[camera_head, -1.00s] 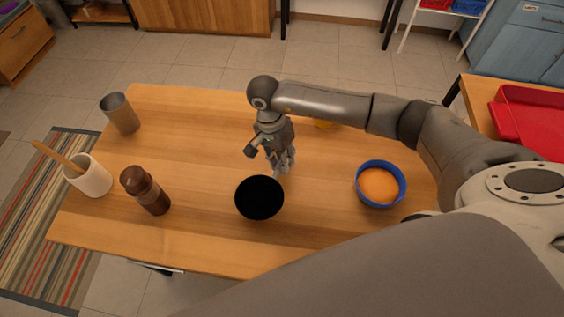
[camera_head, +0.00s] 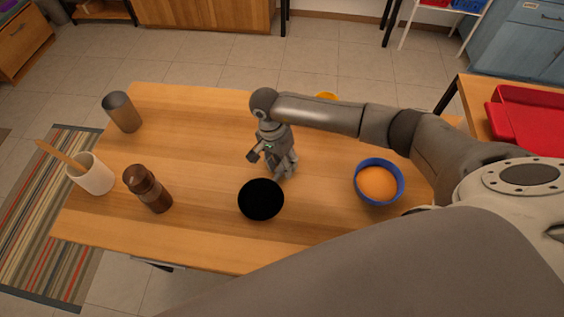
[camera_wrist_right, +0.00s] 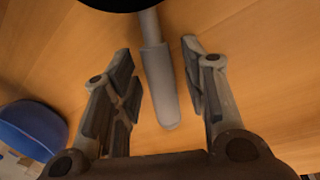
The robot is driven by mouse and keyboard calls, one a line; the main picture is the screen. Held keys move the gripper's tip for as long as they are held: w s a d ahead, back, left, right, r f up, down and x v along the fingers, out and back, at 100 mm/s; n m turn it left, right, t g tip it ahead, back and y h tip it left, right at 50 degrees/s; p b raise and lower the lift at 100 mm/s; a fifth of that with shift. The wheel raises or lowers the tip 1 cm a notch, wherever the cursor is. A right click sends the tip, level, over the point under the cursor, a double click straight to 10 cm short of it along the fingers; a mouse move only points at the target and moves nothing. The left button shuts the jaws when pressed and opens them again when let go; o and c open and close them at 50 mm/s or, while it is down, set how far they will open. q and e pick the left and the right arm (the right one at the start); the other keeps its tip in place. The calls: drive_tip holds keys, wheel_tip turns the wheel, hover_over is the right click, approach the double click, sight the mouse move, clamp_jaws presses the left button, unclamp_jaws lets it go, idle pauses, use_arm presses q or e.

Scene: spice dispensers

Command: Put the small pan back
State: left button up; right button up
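The small pan (camera_head: 261,199) is black and round and lies on the wooden table (camera_head: 200,235), near its front middle. Its grey handle (camera_wrist_right: 158,85) shows in the right wrist view, with the dark pan body (camera_wrist_right: 125,3) cut off at the top edge. My right gripper (camera_head: 284,172) is just behind the pan in the head view. In the wrist view the right gripper (camera_wrist_right: 158,50) is open, with a finger on either side of the handle and gaps visible between. My left gripper is not in view.
A blue bowl with orange contents (camera_head: 379,182) stands right of the pan. A pepper mill (camera_head: 147,189), a white pot (camera_head: 93,176) with a wooden utensil and a metal cup (camera_head: 122,112) stand at left. A yellow thing (camera_head: 326,97) is partly hidden behind my arm.

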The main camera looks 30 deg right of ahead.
drive_tip(key=shift+r, duration=0.15)
drive_tip(key=b+v, duration=0.3)
drive_tip(key=v, duration=0.9)
drive_tip(key=shift+s, duration=0.15)
